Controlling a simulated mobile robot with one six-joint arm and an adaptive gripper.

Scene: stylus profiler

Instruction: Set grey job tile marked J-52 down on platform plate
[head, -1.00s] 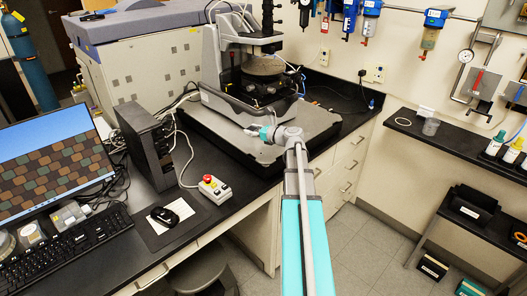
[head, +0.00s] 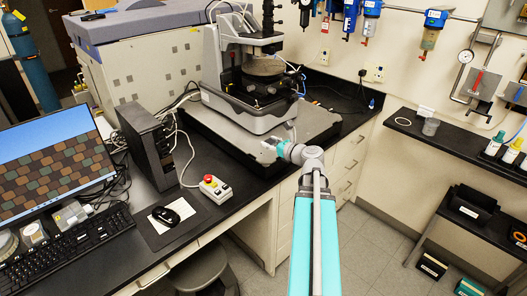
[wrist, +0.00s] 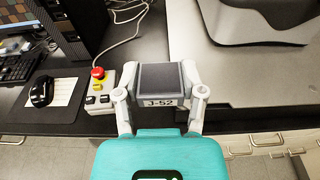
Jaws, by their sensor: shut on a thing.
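My gripper (wrist: 162,82) is shut on the grey job tile (wrist: 161,76), a dark square top with a pale front label reading J-52. The tile sits level between the two fingers in the wrist view. The platform plate (wrist: 250,98) is the broad light grey slab right of the tile, and it also shows under the profiler in the head view (head: 208,127). In the head view my gripper (head: 270,143) is by the plate's front edge, and the tile is too small there to make out clearly. I cannot tell the tile's height above the plate.
The profiler (head: 250,85) stands on the back of the plate. Left of the plate are a black computer box (head: 145,145), a control box with a red button (head: 214,187), a mouse (head: 166,215) and cables. The plate's front part looks clear.

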